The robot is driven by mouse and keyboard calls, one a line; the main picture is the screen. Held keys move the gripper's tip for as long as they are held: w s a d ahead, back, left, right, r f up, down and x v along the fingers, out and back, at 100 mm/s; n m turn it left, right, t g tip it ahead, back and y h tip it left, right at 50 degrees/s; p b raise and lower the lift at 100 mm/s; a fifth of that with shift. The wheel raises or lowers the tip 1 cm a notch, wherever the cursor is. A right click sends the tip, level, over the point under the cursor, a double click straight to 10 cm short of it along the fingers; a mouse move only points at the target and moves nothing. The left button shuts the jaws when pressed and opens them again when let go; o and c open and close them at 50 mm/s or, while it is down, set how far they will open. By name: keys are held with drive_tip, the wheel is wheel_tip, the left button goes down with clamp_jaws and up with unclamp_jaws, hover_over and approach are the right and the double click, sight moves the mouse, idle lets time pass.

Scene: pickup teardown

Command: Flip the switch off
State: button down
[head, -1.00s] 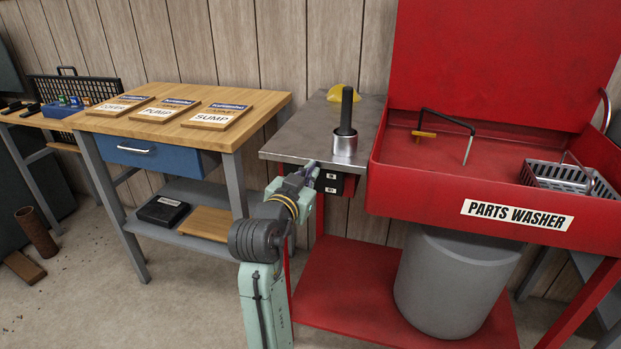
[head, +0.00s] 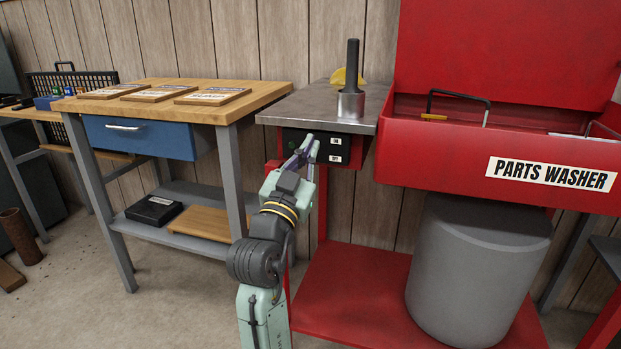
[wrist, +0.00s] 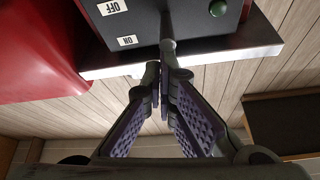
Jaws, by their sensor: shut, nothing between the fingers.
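The black switch box (head: 345,151) hangs under the front of the metal side table. Its white ON label (head: 335,141) is above its OFF label (head: 335,158). In the wrist view the box (wrist: 185,22) appears inverted, with a green round part (wrist: 218,8). A grey switch lever (wrist: 167,32) sticks out from the box toward my fingertips. My gripper (head: 309,146) is shut and empty in front of the box, left of the labels. In the wrist view my gripper (wrist: 164,78) is at the lever's end; whether they touch is unclear.
The metal tabletop (head: 290,104) overhangs the box and carries a grey cylinder with a dark handle (head: 351,100). The red parts washer (head: 450,150) stands close on the right. A wooden workbench (head: 240,96) stands on the left. The red lower shelf (head: 345,290) is below.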

wheel_tip(320, 180, up, 10)
drive_tip(key=shift+f+t, duration=0.2)
drive_tip(key=shift+t, duration=0.1)
idle(0.4)
drive_tip(key=shift+a, duration=0.1)
